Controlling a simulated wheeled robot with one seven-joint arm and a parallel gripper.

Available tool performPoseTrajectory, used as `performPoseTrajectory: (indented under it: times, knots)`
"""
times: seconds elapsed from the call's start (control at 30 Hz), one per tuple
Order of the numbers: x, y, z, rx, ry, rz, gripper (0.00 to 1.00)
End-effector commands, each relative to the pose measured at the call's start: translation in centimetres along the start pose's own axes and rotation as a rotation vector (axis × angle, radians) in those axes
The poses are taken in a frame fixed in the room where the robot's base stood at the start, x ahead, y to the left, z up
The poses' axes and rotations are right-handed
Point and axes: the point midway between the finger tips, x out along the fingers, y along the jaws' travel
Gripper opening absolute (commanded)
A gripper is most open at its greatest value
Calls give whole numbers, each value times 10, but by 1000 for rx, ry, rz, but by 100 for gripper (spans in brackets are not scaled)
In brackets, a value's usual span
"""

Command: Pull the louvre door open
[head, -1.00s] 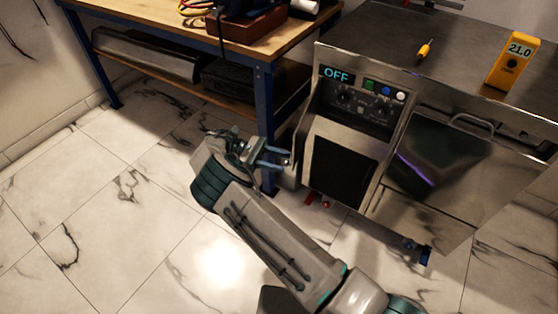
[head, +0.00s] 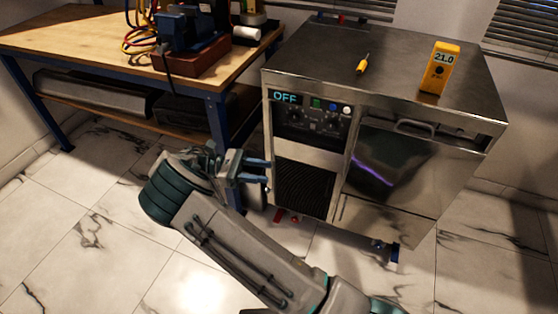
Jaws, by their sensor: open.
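The louvre door (head: 303,190) is a dark slatted panel low on the left half of a steel cabinet's front, under the control panel. It looks shut. No handle on it is clear to me. My gripper (head: 268,171) is at the cabinet's front left edge, left of the louvre door, with its two fingers pointing right. The fingers are apart and nothing shows between them. I cannot tell whether a fingertip touches the cabinet.
The steel cabinet (head: 320,50) carries a yellow meter (head: 438,68) reading 21.0 and a yellow screwdriver (head: 362,64). Its display (head: 285,97) reads OFF. A wooden workbench (head: 90,40) stands at the left. Marble floor in front is clear.

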Motion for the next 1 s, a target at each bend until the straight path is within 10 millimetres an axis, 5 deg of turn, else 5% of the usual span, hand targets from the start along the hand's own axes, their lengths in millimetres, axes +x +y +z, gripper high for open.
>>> performPoseTrajectory:
  times: [0.3, 0.73, 0.87, 1.0]
  knots:
    - [45, 4, 28, -1, 0, -2, 41]
    - [54, 5, 32, 0, 0, 1, 41]
    - [54, 5, 32, 0, 1, 0, 5]
    - [54, 4, 32, 1, 9, -1, 0]
